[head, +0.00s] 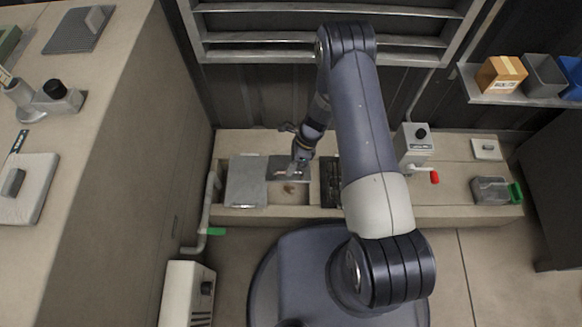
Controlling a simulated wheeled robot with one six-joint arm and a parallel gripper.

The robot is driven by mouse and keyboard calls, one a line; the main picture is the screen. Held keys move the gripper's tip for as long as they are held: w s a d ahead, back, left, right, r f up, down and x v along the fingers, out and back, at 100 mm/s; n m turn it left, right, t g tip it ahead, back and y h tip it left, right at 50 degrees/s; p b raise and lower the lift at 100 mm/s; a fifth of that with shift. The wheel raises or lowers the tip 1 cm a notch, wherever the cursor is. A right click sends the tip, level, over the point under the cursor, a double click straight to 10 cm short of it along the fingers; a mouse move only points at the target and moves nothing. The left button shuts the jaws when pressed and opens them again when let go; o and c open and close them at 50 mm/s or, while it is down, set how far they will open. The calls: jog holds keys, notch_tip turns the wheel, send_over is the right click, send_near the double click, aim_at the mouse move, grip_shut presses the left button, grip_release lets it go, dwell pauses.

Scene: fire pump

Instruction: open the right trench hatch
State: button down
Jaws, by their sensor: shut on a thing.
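The trench sits in the low tan bench along the back wall. A light grey hatch plate (246,181) lies over its left part. To the right of it, a darker grey plate (281,162), which appears to be the right hatch, lies toward the rear. In front of this plate a brown recess (288,196) shows. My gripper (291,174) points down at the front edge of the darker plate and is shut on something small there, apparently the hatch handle. The fingers are tiny in the view and partly hide the contact.
A dark opening (330,182) lies right of the recess, partly behind my arm.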

jog(key=w+r+b, duration=0.2)
jog(key=w+r, duration=0.2)
jog(key=w, duration=0.6)
jog(key=shift+d, duration=0.25)
jog(key=c, duration=1.7)
grip_release()
jog(key=o, duration=0.3)
jog(key=shift+w+r, duration=0.1)
jog(key=shift+r, duration=0.05)
jog(key=shift+r, duration=0.15)
notch_tip(320, 180, up, 10)
jog(key=p, duration=0.2)
jog(key=shift+c, duration=0.4)
